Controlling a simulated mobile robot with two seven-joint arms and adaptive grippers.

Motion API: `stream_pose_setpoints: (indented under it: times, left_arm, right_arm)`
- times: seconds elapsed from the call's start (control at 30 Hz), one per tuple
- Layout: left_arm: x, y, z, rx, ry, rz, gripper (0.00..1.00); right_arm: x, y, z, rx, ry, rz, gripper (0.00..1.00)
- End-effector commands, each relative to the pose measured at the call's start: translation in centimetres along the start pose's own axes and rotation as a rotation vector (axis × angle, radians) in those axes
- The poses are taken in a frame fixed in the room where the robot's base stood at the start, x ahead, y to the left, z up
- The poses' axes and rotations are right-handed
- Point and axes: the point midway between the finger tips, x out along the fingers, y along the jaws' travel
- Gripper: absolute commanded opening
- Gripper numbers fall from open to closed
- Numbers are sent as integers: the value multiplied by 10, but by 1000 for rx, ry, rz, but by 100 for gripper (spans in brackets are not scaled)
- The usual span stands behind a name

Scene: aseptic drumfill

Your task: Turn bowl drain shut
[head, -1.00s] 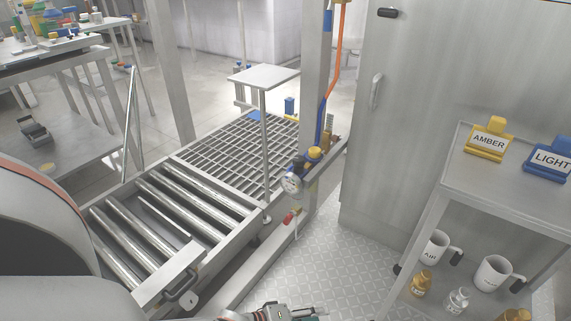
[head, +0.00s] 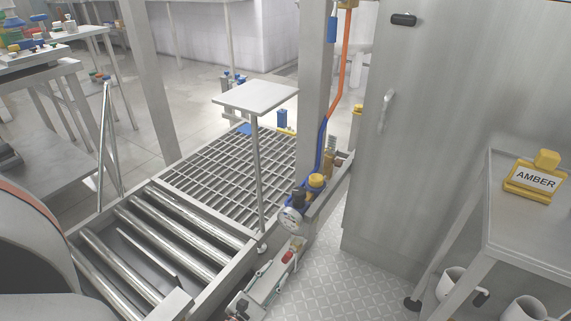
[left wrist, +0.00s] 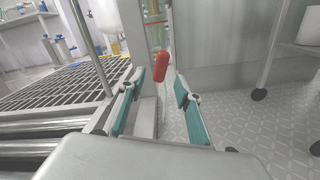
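A small red handle (head: 288,257), which I take to be the bowl drain's, sits low beside the steel post, below a round gauge (head: 291,219). In the left wrist view the red handle (left wrist: 161,66) shows just ahead of and between the fingertips. My left gripper (head: 278,272) comes up from the bottom of the head view. In the left wrist view its two teal-padded fingers (left wrist: 158,82) stand apart with nothing held. I cannot tell whether either finger touches the handle. The valve body behind the handle is hard to make out. My right gripper is not in view.
A roller conveyor (head: 165,235) and a floor grating (head: 225,165) lie left of the post. A small stand (head: 256,96) rises by the grating. A steel cabinet (head: 440,140) and a shelf with an amber sign (head: 535,180) stand right. Tread-plate floor (head: 345,285) is clear.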

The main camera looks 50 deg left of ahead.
Motion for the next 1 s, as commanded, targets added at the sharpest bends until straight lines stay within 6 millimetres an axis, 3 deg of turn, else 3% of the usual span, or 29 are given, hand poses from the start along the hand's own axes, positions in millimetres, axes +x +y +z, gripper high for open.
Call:
stream_pose_setpoints:
  times: [0.5, 0.87, 1.0]
  left_arm:
    - [67, 0, -2, 4, 1, -2, 34]
    - [74, 0, 0, 3, 0, -2, 34]
    - [74, 0, 0, 3, -1, -2, 3]
  right_arm:
    - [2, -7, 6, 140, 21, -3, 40]
    - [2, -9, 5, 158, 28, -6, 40]
    - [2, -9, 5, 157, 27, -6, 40]
